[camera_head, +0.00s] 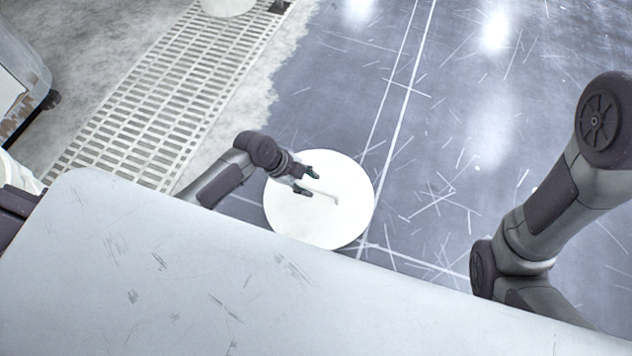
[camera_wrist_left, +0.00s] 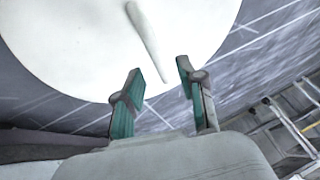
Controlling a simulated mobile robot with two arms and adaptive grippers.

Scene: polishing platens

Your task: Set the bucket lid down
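The bucket lid (camera_head: 325,225) is a white round disc with a slim raised handle, in the middle of the head view. It fills the top of the left wrist view (camera_wrist_left: 70,45). I cannot tell whether it rests on the floor or on something under it. My left gripper (camera_head: 308,184) is over the lid's left part, near one end of the handle. Its two green-padded fingers (camera_wrist_left: 158,92) are apart. The handle's tapered end points at the gap between them, and no finger visibly touches it. My right arm shows at the right, but its gripper is out of view.
The dark, scratched floor (camera_head: 450,150) with white lines is clear to the right of and behind the lid. A metal floor grating (camera_head: 170,90) runs along the left. A white round object (camera_head: 228,6) is cut off at the top edge. Grey equipment (camera_head: 20,70) stands at the far left.

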